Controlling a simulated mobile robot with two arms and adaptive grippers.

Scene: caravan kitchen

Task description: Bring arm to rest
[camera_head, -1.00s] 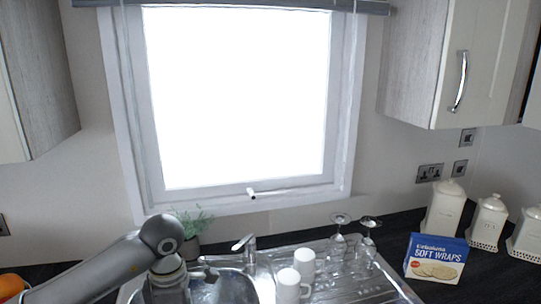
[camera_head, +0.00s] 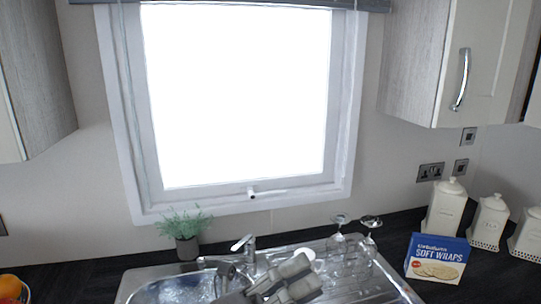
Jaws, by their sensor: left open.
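My left gripper (camera_head: 309,274) is at the bottom centre, over the sink and drainer. Its two grey fingers point up and to the right, apart, with nothing seen held between them. A white cup (camera_head: 306,252) shows just behind the fingers, mostly hidden; I cannot tell whether they touch. My right gripper is out of view.
The metal sink (camera_head: 170,291) and drainer (camera_head: 365,290) fill the front. Upturned glasses (camera_head: 370,235) stand on the drainer. A soft wraps box (camera_head: 437,259) and white canisters (camera_head: 488,222) stand right. A potted plant (camera_head: 186,235) and tap (camera_head: 243,243) stand behind the sink.

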